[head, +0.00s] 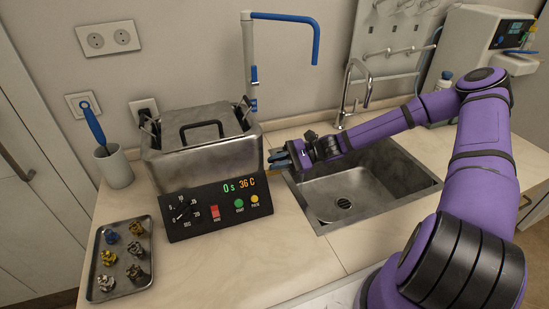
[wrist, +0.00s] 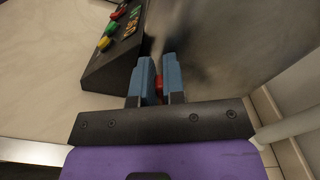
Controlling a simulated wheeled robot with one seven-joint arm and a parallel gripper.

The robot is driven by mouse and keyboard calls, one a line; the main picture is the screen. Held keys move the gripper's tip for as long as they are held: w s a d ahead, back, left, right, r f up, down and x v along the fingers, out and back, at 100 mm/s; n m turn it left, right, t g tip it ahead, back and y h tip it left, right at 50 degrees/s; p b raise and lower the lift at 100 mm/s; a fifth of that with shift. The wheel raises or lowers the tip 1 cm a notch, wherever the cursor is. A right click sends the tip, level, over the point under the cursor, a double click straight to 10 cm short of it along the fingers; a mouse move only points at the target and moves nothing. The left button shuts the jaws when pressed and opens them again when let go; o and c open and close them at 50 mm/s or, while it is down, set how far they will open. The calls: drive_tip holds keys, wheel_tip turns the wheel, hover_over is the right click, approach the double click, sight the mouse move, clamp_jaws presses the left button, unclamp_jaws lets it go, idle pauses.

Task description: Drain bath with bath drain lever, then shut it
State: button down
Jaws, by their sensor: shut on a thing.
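The bath (head: 205,150) is a lidded metal tank with a black control panel, standing left of the sink. Its display reads 0 s and 36 C. My gripper (head: 280,160) is at the bath's right side, next to the sink's left edge. In the wrist view, my gripper's blue fingers (wrist: 159,80) are shut on a small red part, which I take to be the bath drain lever (wrist: 159,82). The lever is mostly hidden between the fingers, and its angle cannot be told. The bath's metal side wall (wrist: 215,45) is right beside the fingers in the wrist view.
The sink (head: 350,185) lies under my forearm. A tray (head: 93,285) of several small metal parts is at the front left. A cup (head: 115,168) with a blue-handled tool stands behind it. A blue-tipped tap (head: 250,60) rises behind the bath. The front counter is clear.

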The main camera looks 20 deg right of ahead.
drive_tip(key=shift+s+f+n, duration=0.3)
drive_tip(key=shift+n, duration=0.55)
drive_tip(key=shift+s+f+n, duration=0.35)
drive_tip(key=shift+n, duration=0.55)
drive_tip(key=shift+s+f+n, duration=0.3)
drive_tip(key=shift+n, duration=0.55)
drive_tip(key=c, duration=1.2)
unclamp_jaws()
drive_tip(key=shift+d, duration=0.1)
drive_tip(key=d, duration=1)
drive_tip(key=shift+d, duration=0.35)
drive_tip(key=shift+s, duration=0.1)
